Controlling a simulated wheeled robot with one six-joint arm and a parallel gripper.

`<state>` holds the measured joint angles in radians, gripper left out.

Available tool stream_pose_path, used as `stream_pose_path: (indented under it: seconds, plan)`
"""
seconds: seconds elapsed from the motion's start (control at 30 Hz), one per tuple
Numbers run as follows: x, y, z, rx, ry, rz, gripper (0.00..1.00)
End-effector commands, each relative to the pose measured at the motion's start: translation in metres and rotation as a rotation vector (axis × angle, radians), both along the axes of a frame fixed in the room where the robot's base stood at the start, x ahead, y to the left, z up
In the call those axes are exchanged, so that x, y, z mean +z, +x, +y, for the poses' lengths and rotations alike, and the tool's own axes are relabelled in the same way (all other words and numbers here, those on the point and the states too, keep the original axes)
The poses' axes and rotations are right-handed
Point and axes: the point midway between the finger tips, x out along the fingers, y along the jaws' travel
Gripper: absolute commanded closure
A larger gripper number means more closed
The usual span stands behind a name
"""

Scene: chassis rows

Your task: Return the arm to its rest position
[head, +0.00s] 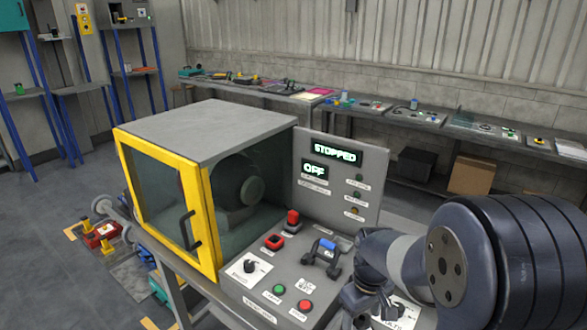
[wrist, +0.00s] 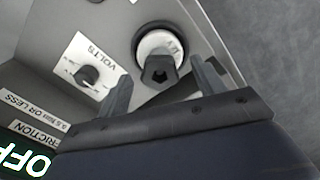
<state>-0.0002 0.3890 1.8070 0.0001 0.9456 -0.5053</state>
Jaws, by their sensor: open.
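My arm (head: 470,255) reaches in from the right over the control panel (head: 325,255) of a machine. My gripper (head: 355,305) is low at the panel's right side, partly hidden by its own wrist. In the wrist view my gripper (wrist: 160,70) is open, with its two dark fingers apart. A dark knob-like fitting with a white ring (wrist: 160,45) shows between and beyond the fingers. I cannot tell whether the fingers touch it. A small black knob (wrist: 87,75) on a plate marked VOLTS is to its left.
The machine's yellow-framed door (head: 165,205) looks shut. Its displays (head: 331,162) read STOPPED and OFF. A blue-topped handle (head: 325,252), a red button (head: 305,305) and a green button (head: 279,289) are on the panel. A long bench (head: 470,130) stands behind. Floor at left is partly clear.

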Motion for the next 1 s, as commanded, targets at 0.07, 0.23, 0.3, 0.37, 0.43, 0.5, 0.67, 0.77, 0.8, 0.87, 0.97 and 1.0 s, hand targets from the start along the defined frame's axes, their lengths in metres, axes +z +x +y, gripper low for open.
stream_pose_path:
  seconds: [0.07,0.23,0.3,0.37,0.43,0.5,0.67,0.77,0.8,0.87,0.97,1.0]
  plan:
    - [-0.0001,0.0001,0.0,0.062,0.0,0.0,0.35]
    - [0.0001,0.0001,0.0,0.201,0.0,0.0,0.35]
    - [0.0001,0.0001,0.0,0.257,0.0,0.0,0.35]
    - [0.0001,0.0,0.0001,0.307,0.0,0.0,0.35]
    - [0.0002,0.0,0.0001,0.363,0.0,0.0,0.35]
    - [0.0002,0.0,0.0001,0.42,0.0,0.0,0.35]
    - [0.0003,0.0,0.0001,0.548,0.0,0.0,0.35]
    - [0.0004,0.0,0.0001,0.62,0.0,0.0,0.35]
    - [0.0005,0.0,0.0001,0.646,0.0,0.0,0.35]
    - [0.0005,0.0,0.0001,0.679,0.0,0.0,0.35]
    - [0.007,0.0003,0.0002,0.704,0.0,-0.001,0.35]
    - [0.0094,0.0003,0.0002,0.703,0.0,-0.001,0.35]
